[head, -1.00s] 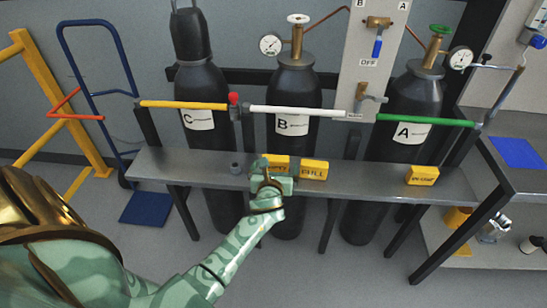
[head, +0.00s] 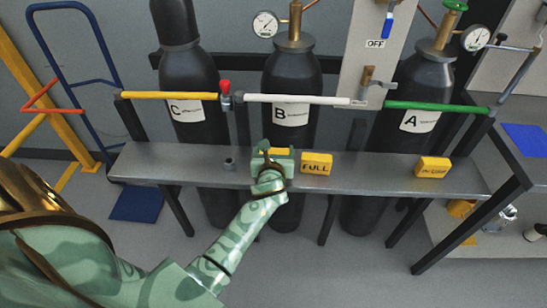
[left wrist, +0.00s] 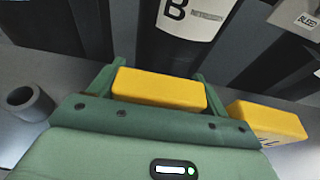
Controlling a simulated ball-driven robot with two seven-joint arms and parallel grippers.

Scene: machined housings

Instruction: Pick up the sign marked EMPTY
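The yellow block sign left of the FULL sign (head: 316,164) stands on the grey bench; in the head view my left gripper (head: 275,153) hides most of it, and its lettering cannot be read now. In the left wrist view this yellow sign (left wrist: 160,88) lies between the two green fingers of my left gripper (left wrist: 158,85), one at each end. The fingers are spread about as wide as the sign; I see no clear grip on it. The FULL sign also shows at the right in the left wrist view (left wrist: 268,124). My right gripper is not in view.
Another yellow sign (head: 432,167) stands at the bench's right. A small grey cup-like ring (head: 229,163) is left of my gripper. Behind the grey bench (head: 385,177) stand dark cylinders C (head: 187,75), B (head: 290,80) and A (head: 413,90), with coloured bars in front.

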